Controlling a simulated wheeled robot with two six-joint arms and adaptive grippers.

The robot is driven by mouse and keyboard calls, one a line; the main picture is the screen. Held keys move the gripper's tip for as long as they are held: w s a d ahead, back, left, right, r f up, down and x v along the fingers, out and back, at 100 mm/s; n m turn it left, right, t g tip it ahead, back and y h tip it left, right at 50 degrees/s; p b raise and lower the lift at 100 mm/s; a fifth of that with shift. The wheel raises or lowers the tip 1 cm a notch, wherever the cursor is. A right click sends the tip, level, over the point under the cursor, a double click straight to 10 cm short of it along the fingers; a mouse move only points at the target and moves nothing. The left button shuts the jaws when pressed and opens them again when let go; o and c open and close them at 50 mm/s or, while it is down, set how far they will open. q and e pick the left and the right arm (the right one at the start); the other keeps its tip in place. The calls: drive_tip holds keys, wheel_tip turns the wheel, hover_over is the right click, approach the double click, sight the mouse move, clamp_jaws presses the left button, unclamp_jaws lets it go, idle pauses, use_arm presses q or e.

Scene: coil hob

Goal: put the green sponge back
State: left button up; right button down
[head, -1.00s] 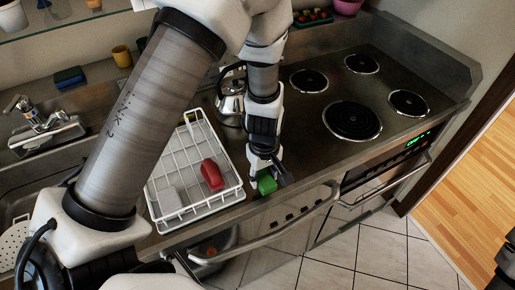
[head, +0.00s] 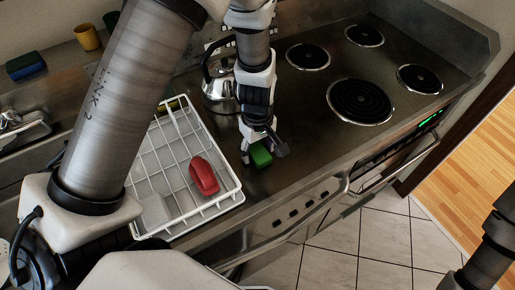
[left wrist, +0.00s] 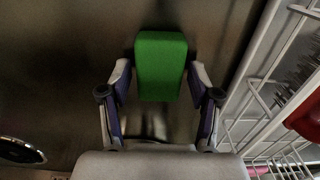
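The green sponge (head: 261,155) is a small bright green block just right of the white wire rack, over the steel counter. My left gripper (head: 260,146) points down at it. In the left wrist view the sponge (left wrist: 160,66) sits between the two fingertips (left wrist: 160,78), and the fingers appear closed on its sides. I cannot tell exactly how high it is above the counter. My right gripper is out of view; only a dark part of my right arm shows at the lower right.
The white wire rack (head: 222,206) holds a red object (head: 204,176) and a pale grey block (head: 155,214). A kettle (head: 219,92) stands behind my left gripper. Coil burners (head: 360,101) lie to the right. A blue and green block (head: 26,67) and a yellow cup (head: 87,37) stand at the back left.

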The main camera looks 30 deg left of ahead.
sight(258, 151)
use_arm(q)
drive_tip(key=shift+s+d+r, duration=0.15)
wheel_tip(258, 151, up, 12)
idle(0.5)
idle(0.3)
